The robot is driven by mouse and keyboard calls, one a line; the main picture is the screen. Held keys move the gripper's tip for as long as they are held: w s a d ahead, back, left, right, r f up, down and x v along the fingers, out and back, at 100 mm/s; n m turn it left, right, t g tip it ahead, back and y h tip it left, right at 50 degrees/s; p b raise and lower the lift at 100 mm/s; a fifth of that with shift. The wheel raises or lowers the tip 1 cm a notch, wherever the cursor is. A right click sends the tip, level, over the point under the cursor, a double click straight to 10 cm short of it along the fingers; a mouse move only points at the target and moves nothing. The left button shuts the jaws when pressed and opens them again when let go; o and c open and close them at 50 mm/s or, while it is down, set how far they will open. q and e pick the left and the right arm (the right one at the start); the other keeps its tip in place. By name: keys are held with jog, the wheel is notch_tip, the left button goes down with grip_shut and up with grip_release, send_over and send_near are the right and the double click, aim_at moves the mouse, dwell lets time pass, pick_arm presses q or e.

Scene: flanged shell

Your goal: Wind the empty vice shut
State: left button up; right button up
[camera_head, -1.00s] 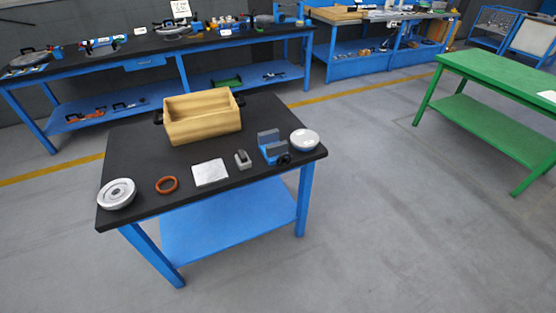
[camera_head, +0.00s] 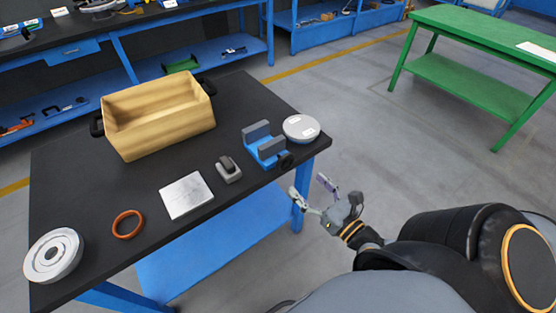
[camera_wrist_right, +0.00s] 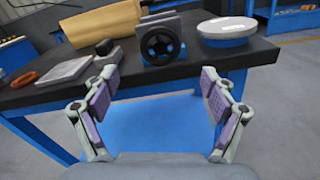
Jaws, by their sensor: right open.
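The blue vice (camera_head: 266,149) with grey jaws stands near the right end of the black table, its jaws apart with nothing between them. Its black handwheel (camera_head: 285,160) faces the table's front edge. In the right wrist view the handwheel (camera_wrist_right: 160,45) shows ahead, centred above the gap between my fingers. My right gripper (camera_head: 313,190) is open and empty, in front of the table edge and apart from the vice. It also shows in the right wrist view (camera_wrist_right: 158,105), fingers wide apart. My left gripper is not in view.
A small grey block (camera_head: 228,169), a metal plate (camera_head: 186,195), an orange ring (camera_head: 128,224) and a flanged disc (camera_head: 53,256) lie to the left. A wooden box (camera_head: 158,115) stands behind.

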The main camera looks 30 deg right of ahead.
aim_at(287, 164)
jog(key=w, duration=0.3)
jog(key=w+b, duration=0.1)
jog(key=w, duration=0.2)
jog(key=w+b, duration=0.1)
jog(key=w, duration=0.2)
jog(key=shift+w+a, duration=0.15)
jog(key=shift+a, duration=0.1)
jog(key=shift+w+a, duration=0.15)
jog(key=shift+w, duration=0.3)
jog(key=shift+c, duration=0.5)
jog(key=c, duration=1.1)
jog(key=shift+n, duration=0.3)
